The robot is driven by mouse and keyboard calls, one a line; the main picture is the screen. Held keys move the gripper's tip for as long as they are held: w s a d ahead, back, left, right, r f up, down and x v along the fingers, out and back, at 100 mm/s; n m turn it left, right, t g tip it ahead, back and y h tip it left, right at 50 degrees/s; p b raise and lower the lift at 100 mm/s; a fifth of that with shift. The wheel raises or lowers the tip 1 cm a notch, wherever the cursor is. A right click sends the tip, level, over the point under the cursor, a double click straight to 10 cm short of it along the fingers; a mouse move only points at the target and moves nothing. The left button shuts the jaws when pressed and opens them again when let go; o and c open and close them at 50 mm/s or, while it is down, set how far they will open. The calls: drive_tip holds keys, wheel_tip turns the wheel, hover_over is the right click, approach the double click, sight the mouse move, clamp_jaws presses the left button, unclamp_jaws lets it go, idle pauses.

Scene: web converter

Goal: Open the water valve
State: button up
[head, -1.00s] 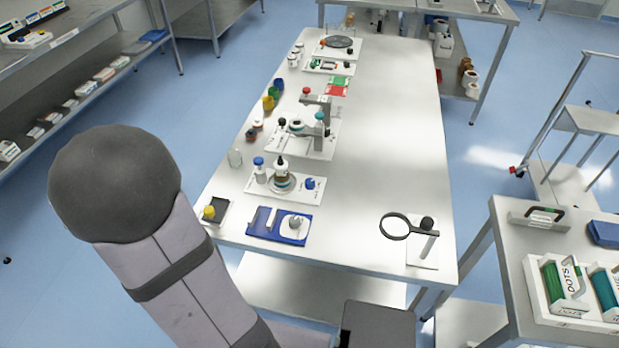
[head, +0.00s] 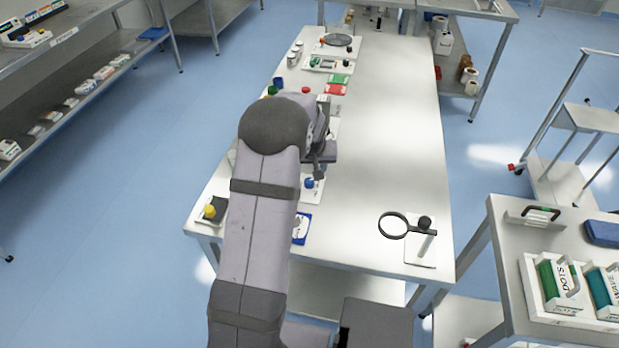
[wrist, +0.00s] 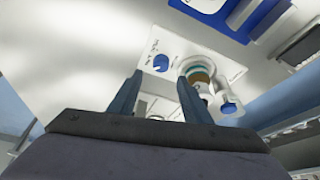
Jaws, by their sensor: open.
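A blue knob (wrist: 161,62) sits on a white plate (wrist: 222,62) with small dark lettering beside it; no label is readable, so I cannot confirm it as the water valve. It also shows in the head view (head: 309,183), just below my gripper's end. On the same plate stand a round fitting with a teal ring (wrist: 196,70) and a blue-topped white part (wrist: 229,107). My gripper (wrist: 160,77) is open and empty, its two fingers apart, with the knob showing between and beyond the tips. Whether the fingers touch anything is unclear. My arm hides much of the plate in the head view.
A blue tray (head: 303,229) lies on the table (head: 385,130) nearer the front. Green and red blocks (head: 337,84) lie farther back. The table's right side is mostly clear.

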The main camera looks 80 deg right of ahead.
sight(310, 180)
drive_tip(key=shift+p+x, duration=1.25)
drive_tip(key=shift+x, duration=2.45)
drive_tip(key=shift+c, duration=0.5)
drive_tip(key=c, duration=0.9)
